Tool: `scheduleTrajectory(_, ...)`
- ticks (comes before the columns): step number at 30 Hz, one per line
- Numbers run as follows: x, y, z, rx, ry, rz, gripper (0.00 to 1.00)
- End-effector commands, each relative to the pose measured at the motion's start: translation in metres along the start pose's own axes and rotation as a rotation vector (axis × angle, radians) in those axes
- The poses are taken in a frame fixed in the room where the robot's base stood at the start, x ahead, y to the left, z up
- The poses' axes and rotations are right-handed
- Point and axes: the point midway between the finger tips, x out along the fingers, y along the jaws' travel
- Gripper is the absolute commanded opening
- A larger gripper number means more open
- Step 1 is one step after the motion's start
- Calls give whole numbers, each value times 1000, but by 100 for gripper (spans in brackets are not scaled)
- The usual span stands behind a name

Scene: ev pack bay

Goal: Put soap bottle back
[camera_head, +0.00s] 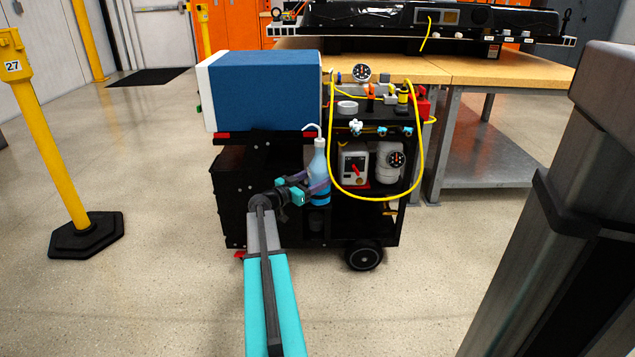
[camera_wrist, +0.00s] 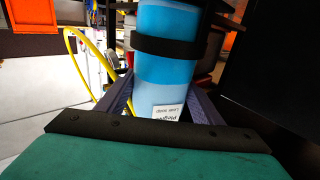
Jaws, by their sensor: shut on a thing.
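The soap bottle (camera_head: 319,172) is light blue with a white curved spout, and it stands upright at the left part of the black cart's shelf side. My gripper (camera_head: 306,187) reaches it from the front left and is shut on it at mid-height. In the wrist view the bottle (camera_wrist: 168,60) fills the space between the fingers of my gripper (camera_wrist: 165,105). A black band crosses the bottle there, and a white label shows low on it. Whether the bottle's base rests on anything is hard to tell.
The black cart (camera_head: 265,195) carries a blue box (camera_head: 265,92), gauges and small fittings. A yellow hose (camera_head: 421,150) loops down the cart's right side. A wooden workbench (camera_head: 470,68) stands behind. A yellow post (camera_head: 50,140) stands at left, with open floor around.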

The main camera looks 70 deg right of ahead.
Motion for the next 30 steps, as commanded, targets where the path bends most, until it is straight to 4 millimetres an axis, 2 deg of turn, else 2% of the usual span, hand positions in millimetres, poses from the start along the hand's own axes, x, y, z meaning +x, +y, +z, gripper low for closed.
scheduleTrajectory(3, 2, 3, -1, -3, 2, 7, 33)
scheduleTrajectory(4, 2, 3, 0, -3, 0, 7, 64)
scheduleTrajectory(7, 2, 3, 0, -2, 0, 6, 79)
scheduleTrajectory(20, -3, 1, -1, -2, 0, 3, 79)
scheduleTrajectory(26, -18, 2, -3, -2, 0, 2, 79)
scheduleTrajectory(30, -36, 1, -4, -2, -1, 0, 79)
